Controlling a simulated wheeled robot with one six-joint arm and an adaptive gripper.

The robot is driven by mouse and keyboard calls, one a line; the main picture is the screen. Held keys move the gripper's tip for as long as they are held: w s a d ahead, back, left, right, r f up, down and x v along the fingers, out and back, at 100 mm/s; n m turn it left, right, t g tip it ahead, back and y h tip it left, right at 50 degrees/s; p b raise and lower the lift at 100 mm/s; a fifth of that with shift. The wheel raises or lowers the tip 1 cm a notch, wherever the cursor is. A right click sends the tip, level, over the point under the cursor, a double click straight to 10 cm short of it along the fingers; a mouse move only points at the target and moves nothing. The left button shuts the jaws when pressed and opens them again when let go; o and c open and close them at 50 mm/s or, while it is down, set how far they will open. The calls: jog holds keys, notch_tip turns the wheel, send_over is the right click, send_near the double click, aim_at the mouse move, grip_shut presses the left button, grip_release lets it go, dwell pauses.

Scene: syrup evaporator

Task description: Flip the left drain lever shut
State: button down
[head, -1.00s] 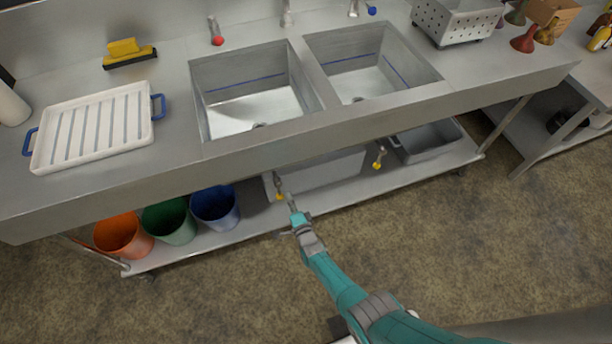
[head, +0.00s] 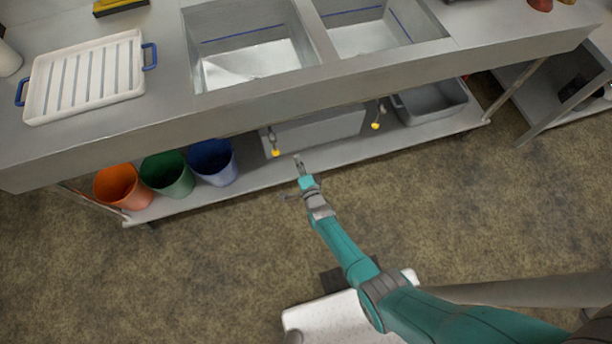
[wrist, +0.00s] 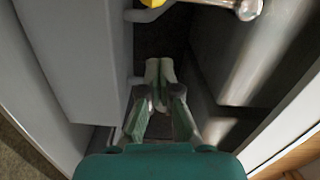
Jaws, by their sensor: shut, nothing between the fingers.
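The left drain lever (head: 275,150) hangs below the left basin (head: 250,55), a metal handle with a yellow knob at its lower end. In the wrist view the yellow knob (wrist: 152,3) shows at the top edge, with a metal bar to its right. My gripper (head: 297,158) is just right of the lever and slightly lower in the head view, apart from it. Its fingertips (wrist: 160,70) are together and empty in the wrist view. The right drain lever (head: 377,122) hangs under the right basin with a similar yellow knob.
Orange (head: 121,187), green (head: 167,174) and blue (head: 213,162) buckets stand on the lower shelf, left of the lever. A grey box (head: 320,132) sits behind the levers and a grey tub (head: 432,102) is further right. Floor in front is open.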

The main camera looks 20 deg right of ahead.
jog(key=s, duration=0.7)
jog(key=shift+d, duration=0.2)
dwell(0.4)
jog(key=s+d+r+n+g, duration=0.1)
jog(key=s+d+r+n, duration=0.15)
jog(key=s, duration=0.55)
jog(key=s+d+r+n, duration=0.1)
jog(key=s+r+n, duration=0.25)
jog(key=s, duration=0.45)
jog(key=s+d+r+n+g, duration=0.15)
jog(key=s+r, duration=0.25)
jog(key=s, duration=0.5)
jog(key=s+r+n, duration=0.4)
jog(key=s+r, duration=0.2)
jog(key=r, duration=0.6)
jog(key=s+d+r+n+h, duration=0.1)
jog(key=s+r+n, duration=0.3)
jog(key=r, duration=0.9)
jog(key=s, duration=0.3)
jog(key=shift+g, duration=0.35)
